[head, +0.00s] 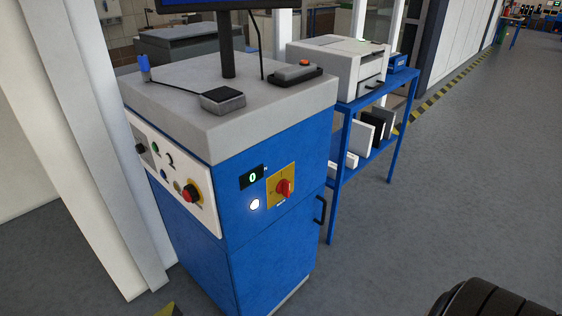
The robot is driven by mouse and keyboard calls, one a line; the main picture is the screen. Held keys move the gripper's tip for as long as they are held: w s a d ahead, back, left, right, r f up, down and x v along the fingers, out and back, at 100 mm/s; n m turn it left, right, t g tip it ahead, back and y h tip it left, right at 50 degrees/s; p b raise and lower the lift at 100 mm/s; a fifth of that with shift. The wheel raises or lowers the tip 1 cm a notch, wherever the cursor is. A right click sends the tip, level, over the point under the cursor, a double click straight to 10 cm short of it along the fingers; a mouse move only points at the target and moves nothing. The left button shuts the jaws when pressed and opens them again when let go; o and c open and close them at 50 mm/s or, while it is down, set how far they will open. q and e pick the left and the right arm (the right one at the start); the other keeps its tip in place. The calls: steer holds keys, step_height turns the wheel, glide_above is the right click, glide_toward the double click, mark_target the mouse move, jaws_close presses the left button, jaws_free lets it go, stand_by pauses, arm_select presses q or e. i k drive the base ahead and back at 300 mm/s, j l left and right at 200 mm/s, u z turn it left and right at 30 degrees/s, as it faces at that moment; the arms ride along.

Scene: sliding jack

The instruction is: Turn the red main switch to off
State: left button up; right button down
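The red main switch (284,188) is a rotary knob on a yellow square plate (272,197). It sits on the right-hand blue face of the control cabinet (262,245). The plate's markings are too small to read, so I cannot tell the knob's exact position. A small black display (251,177) left of the plate shows a green 0. A round white light (255,204) glows below the display. Neither of my grippers is in view, and nothing touches the switch.
A white panel (165,165) on the cabinet's left face carries a red button (191,193) and other controls. A blue table (343,150) with a printer-like machine (340,65) stands behind right. White posts stand close on the left.

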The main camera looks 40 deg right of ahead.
mark_target(283, 186)
steer(key=l+z, duration=0.1)
steer(key=z, duration=1.1)
